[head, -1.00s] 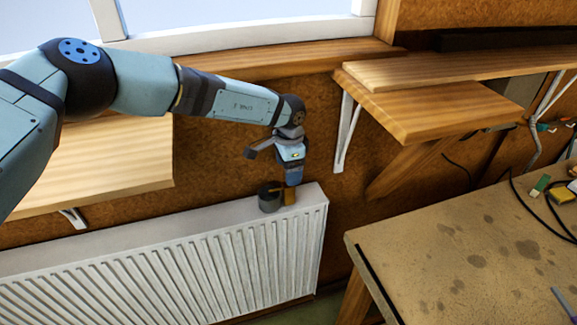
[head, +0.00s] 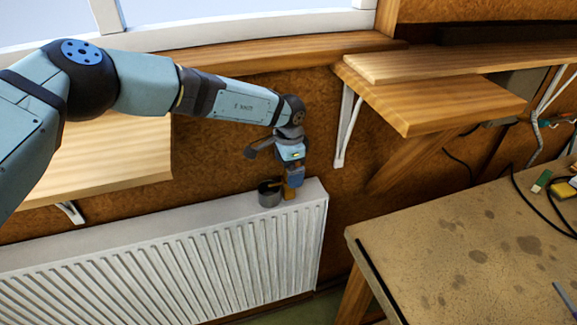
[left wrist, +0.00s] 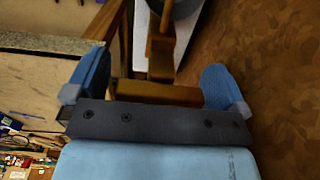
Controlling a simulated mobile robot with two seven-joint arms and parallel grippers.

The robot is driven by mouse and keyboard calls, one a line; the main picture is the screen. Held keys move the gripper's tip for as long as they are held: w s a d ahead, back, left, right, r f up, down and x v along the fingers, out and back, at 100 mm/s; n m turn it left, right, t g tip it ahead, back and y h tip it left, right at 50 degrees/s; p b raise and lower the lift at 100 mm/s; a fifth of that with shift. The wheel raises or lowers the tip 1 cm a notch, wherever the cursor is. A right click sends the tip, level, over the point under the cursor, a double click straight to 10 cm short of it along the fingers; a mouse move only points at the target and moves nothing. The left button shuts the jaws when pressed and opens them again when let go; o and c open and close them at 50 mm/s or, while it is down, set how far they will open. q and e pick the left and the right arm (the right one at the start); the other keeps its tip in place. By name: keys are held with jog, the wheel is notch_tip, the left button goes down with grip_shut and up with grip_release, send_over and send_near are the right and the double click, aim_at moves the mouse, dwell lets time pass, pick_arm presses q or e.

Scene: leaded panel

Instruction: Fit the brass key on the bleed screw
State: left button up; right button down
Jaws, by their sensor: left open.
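The brass key (head: 290,194) is at the right end of the radiator's top, beside a grey round cup (head: 269,194). In the left wrist view the key (left wrist: 160,58) shows a wide crossbar and a narrower stem. My left gripper (head: 293,180) points down at the key. In the left wrist view my left gripper (left wrist: 153,84) is open, its blue fingers at either end of the crossbar; I cannot tell whether they touch it. I cannot make out the bleed screw, nor what the key's far end rests on. My right gripper is not in view.
The white ribbed radiator (head: 190,265) stands against the brown wall. Wooden shelves (head: 440,105) are at right and left (head: 110,155). A stained workbench (head: 470,240) with cables and small items is at the right. A floor gap separates bench and radiator.

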pick_arm(q)
notch_tip(320, 180, up, 14)
jog(key=b, duration=0.2)
jog(key=shift+f, duration=0.15)
dwell(0.4)
